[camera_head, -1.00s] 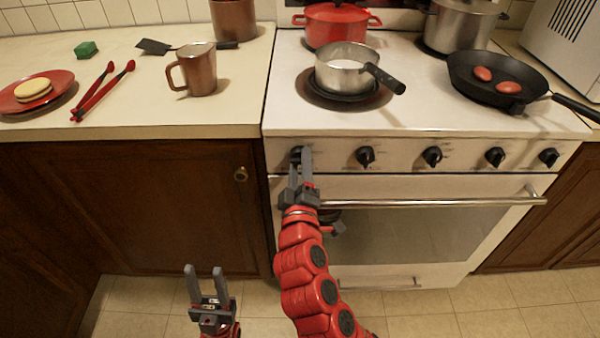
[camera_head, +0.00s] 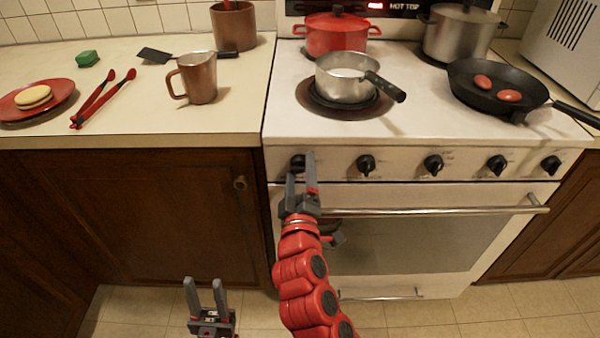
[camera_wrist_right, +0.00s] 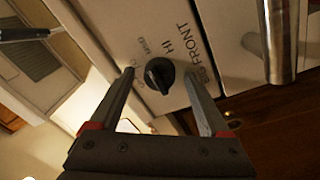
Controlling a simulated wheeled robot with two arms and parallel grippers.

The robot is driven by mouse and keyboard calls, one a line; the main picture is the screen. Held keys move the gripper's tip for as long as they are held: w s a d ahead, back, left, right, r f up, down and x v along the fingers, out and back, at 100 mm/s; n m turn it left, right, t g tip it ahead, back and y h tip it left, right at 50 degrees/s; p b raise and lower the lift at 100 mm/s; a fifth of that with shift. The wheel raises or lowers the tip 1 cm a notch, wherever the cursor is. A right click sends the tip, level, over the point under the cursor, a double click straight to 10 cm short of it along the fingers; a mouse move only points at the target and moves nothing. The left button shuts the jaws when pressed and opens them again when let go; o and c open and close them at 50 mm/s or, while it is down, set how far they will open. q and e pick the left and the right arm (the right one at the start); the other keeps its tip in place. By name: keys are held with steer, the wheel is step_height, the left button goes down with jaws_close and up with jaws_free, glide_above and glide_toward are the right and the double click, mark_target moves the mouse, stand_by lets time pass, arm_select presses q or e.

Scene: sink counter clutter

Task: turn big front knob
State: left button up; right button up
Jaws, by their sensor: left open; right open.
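The leftmost black knob (camera_head: 297,162) sits on the white stove's front panel, partly behind my right gripper (camera_head: 301,167). In the right wrist view the knob (camera_wrist_right: 160,75) shows beside printed "HI" and "FRONT" labels. The open fingers of my right gripper (camera_wrist_right: 158,72) lie on either side of the knob in that view, with gaps visible; whether either finger touches it I cannot tell. My left gripper (camera_head: 204,284) is open and empty, low in front of the cabinet and above the floor.
Several other knobs (camera_head: 433,165) run along the panel. The oven handle (camera_head: 440,210) juts out below them. A saucepan (camera_head: 345,80), a red pot (camera_head: 335,35), a steel pot (camera_head: 455,35) and a black pan (camera_head: 470,82) stand on the stove. A red indicator (camera_head: 376,5) is lit.

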steer(key=s, duration=0.2)
steer(key=shift+s+f, duration=0.2)
steer(key=shift+s, duration=0.1)
steer(key=s+f+p, duration=0.1)
steer(key=s+p, duration=0.6)
steer(key=s, duration=0.7)
steer(key=shift+s, duration=0.4)
steer(key=shift+f, duration=0.1)
